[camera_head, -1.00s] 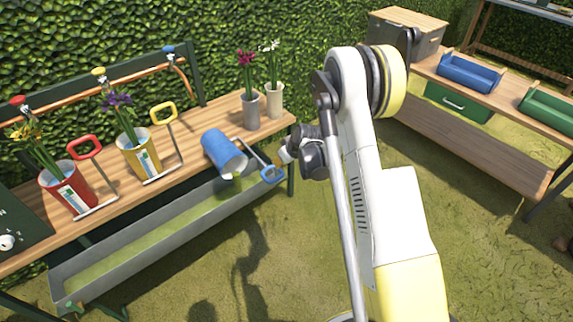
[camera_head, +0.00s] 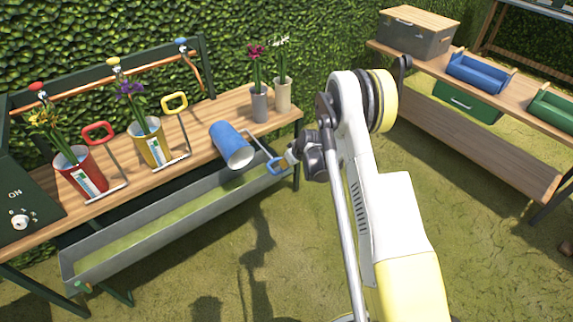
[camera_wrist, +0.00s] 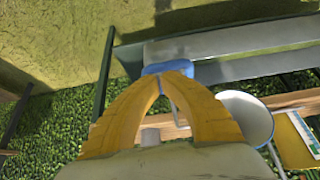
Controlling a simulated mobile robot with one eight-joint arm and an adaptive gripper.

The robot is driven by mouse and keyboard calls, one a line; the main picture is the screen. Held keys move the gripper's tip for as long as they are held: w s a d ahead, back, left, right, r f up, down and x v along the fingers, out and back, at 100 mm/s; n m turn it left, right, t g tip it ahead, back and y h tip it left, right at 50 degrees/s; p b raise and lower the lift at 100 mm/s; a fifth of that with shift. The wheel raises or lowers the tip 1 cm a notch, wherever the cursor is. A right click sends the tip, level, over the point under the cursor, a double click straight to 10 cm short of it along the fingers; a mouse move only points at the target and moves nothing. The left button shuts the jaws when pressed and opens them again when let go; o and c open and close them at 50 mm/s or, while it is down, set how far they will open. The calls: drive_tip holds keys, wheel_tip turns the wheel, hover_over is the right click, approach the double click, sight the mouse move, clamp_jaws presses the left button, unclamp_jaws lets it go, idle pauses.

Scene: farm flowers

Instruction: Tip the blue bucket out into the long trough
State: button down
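The blue bucket (camera_head: 229,140) hangs tilted over the right part of the long grey trough (camera_head: 178,224), its mouth facing down and to the right. The trough runs along the front of the bench, below the top; its floor looks greenish. My gripper (camera_head: 286,162) is right of the bucket, at the blue grip (camera_head: 277,167) of its handle. In the wrist view my yellow fingers (camera_wrist: 163,80) close on that blue grip (camera_wrist: 178,67), and the bucket's pale mouth (camera_wrist: 246,117) shows at right. I cannot tell whether anything is left inside the bucket.
A red bucket (camera_head: 75,176) and a yellow bucket (camera_head: 150,146), both with flowers, stand on the wooden bench (camera_head: 200,128). Two vases (camera_head: 260,105) stand at its right end. A control box (camera_head: 20,200) is at left. Grass between the benches is clear.

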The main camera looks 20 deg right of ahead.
wheel_tip(320, 180, up, 4)
drive_tip(key=p, duration=0.2)
drive_tip(key=s+d+f+p, duration=0.2)
drive_tip(key=s+d+f, duration=0.1)
drive_tip(key=s, duration=0.6)
drive_tip(key=s+a+r+m, duration=0.1)
drive_tip(key=s+a+r, duration=0.15)
drive_tip(key=r, duration=0.75)
drive_tip(key=s+a+r+h, duration=0.1)
drive_tip(key=s+r, duration=0.2)
drive_tip(key=r, duration=0.6)
drive_tip(key=s+a+r+m, duration=0.1)
drive_tip(key=s+a+r, duration=0.1)
drive_tip(key=r, duration=0.8)
drive_tip(key=s+a+r, duration=0.1)
drive_tip(key=s+r, duration=0.3)
drive_tip(key=s, duration=0.7)
drive_tip(key=s+a+r+m+t+h, duration=0.1)
drive_tip(key=s+r, duration=0.3)
drive_tip(key=s, duration=0.7)
drive_tip(key=shift+a+r+m, duration=0.2)
drive_tip(key=shift+a+m, duration=0.1)
drive_tip(key=shift+a, duration=0.5)
